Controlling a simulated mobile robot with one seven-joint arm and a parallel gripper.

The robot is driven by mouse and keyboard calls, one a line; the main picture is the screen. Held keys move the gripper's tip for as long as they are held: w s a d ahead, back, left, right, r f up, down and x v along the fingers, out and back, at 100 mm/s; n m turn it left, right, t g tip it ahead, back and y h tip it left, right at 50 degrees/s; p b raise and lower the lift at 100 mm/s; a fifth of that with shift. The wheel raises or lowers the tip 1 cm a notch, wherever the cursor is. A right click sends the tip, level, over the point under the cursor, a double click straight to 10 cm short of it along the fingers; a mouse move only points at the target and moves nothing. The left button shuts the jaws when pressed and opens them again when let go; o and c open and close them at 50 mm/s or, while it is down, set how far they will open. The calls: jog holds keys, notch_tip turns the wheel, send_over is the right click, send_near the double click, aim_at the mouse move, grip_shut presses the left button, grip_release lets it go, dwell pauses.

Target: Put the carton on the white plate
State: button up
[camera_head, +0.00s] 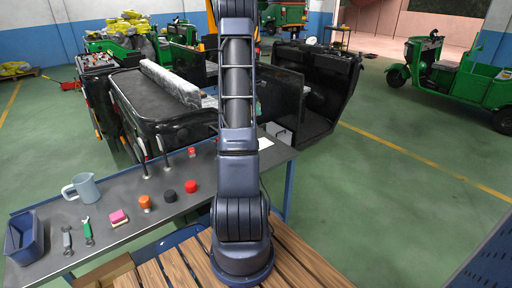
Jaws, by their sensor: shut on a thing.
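My arm rises through the middle of the view and runs out of the top edge, so my gripper and anything in it are out of sight. I see no carton that I can make out for certain. A small flat white thing (265,143) lies on the grey workbench (188,212), just right of my arm and partly behind it. I cannot tell whether it is the white plate.
On the bench are a blue-grey mug (82,187), a blue bin (25,236), wrenches (87,231), a pink block (118,217) and several small round pieces (170,195). Black vehicle bodies (312,88) stand behind. Green floor is open at right.

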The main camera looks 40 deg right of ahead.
jog(key=shift+d+f, duration=0.25)
jog(key=shift+d, duration=0.05)
notch_tip(320, 180, down, 20)
jog(key=shift+r, duration=0.2)
jog(key=shift+f, duration=0.1)
jog(key=o, duration=1)
jog(key=shift+c, duration=0.2)
